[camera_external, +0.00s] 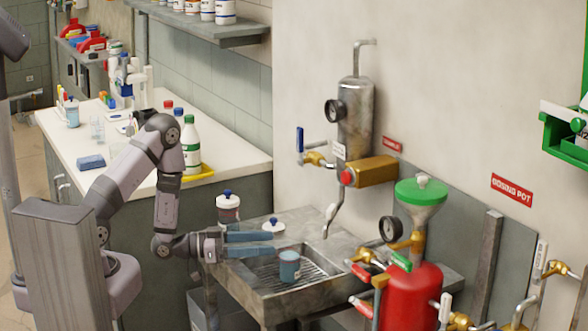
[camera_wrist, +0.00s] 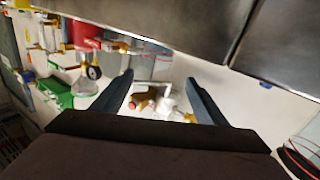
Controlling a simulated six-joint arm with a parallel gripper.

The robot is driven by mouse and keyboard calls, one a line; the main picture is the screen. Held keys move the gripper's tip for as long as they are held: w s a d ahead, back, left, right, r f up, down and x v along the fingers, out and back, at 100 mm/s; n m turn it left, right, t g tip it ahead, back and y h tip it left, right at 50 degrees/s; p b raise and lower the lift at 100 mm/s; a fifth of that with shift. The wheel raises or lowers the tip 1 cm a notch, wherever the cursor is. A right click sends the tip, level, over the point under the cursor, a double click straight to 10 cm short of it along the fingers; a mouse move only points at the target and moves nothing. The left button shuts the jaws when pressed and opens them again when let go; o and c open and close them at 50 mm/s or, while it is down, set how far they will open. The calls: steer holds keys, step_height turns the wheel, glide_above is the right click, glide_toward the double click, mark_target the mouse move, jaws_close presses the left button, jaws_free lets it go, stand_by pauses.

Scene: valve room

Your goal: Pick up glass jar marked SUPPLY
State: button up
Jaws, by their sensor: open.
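No SUPPLY marking is legible. In the external view, a jar (camera_external: 228,211) with a dark band and a blue-knobbed lid stands on the sink's rear left corner, just behind my gripper. A white lid with a blue knob (camera_external: 273,225) shows just beyond my fingertips; I cannot tell whether a jar is under it. An open, blue-grey jar or cup (camera_external: 289,268) stands in the sink, right of and below the fingertips. My gripper (camera_external: 273,243) is open and empty, held level over the sink's left part. Its fingers (camera_wrist: 160,80) frame no jar I can make out in the wrist view.
The metal sink (camera_external: 268,306) has a ribbed basin, with a bent spout (camera_external: 331,215) above. A red pot (camera_external: 408,295) with a green funnel (camera_external: 420,192) and several valves stand close on the right. The white counter (camera_external: 230,165) behind holds bottles and a yellow tray.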

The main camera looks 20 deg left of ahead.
mark_target(291, 245)
steer(key=shift+s+d+f+m+g, duration=0.2)
steer(key=shift+s+f+m+g, duration=0.1)
steer(key=shift+s+f+m, duration=0.35)
steer(key=shift+r+p+x, duration=0.15)
steer(key=shift+p+x, duration=0.5)
steer(key=shift+x, duration=0.8)
steer(key=shift+r+p+x, duration=0.15)
steer(key=shift+p+x, duration=0.45)
steer(key=shift+x, duration=0.9)
steer(key=shift+w+d+f, duration=0.15)
steer(key=shift+w+d, duration=0.25)
steer(key=shift+d, duration=0.25)
jaws_close()
steer(key=shift+r, duration=0.3)
step_height(291, 245, up, 10)
steer(key=shift+f, duration=0.2)
